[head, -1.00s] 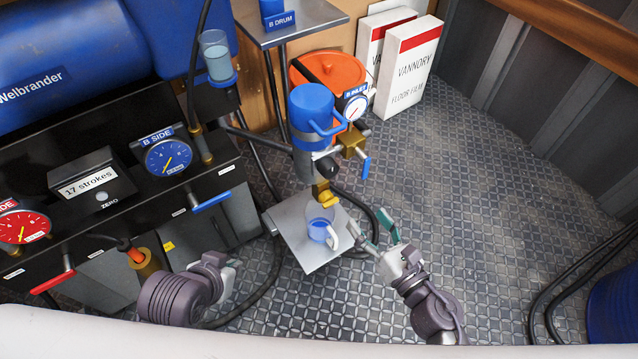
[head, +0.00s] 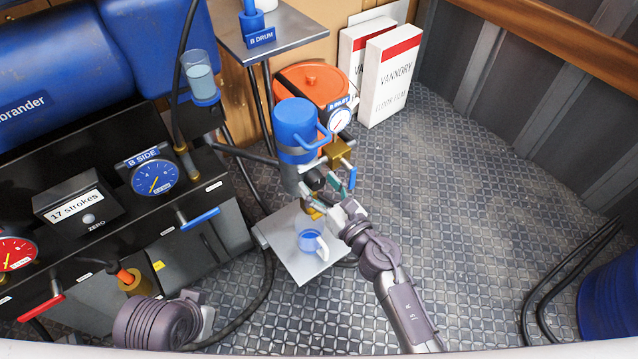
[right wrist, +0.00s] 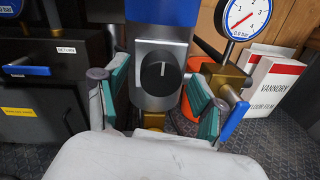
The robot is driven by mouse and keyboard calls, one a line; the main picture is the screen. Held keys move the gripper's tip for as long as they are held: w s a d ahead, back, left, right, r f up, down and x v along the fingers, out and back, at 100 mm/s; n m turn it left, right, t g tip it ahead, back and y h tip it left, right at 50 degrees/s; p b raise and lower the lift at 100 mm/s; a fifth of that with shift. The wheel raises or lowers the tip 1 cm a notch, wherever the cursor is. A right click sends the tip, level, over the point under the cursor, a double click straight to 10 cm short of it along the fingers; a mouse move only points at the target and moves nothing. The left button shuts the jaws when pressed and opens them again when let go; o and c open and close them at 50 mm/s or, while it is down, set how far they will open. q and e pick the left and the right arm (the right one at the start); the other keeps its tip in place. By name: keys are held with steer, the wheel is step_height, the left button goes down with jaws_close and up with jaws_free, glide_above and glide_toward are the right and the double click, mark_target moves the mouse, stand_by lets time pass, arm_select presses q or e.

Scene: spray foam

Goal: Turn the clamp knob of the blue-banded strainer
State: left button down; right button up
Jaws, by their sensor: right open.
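The blue-banded strainer (head: 296,128) stands upright in the middle of the head view, with a blue cap and handle over a grey body. Its black clamp knob (right wrist: 161,76), marked with a white line, faces me in the right wrist view; it also shows in the head view (head: 315,178). My right gripper (head: 332,190) is open, its green-padded fingers either side of the knob in the wrist view and apart from it. My left gripper (head: 204,322) is at the lower left, its fingers mostly hidden behind its wrist.
A pressure gauge (right wrist: 242,17) and a brass valve with a blue lever (right wrist: 234,121) sit right of the strainer, close to the right finger.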

steer(key=shift+w+a, duration=0.1)
steer(key=c, duration=1.1)
steer(key=shift+c, duration=0.2)
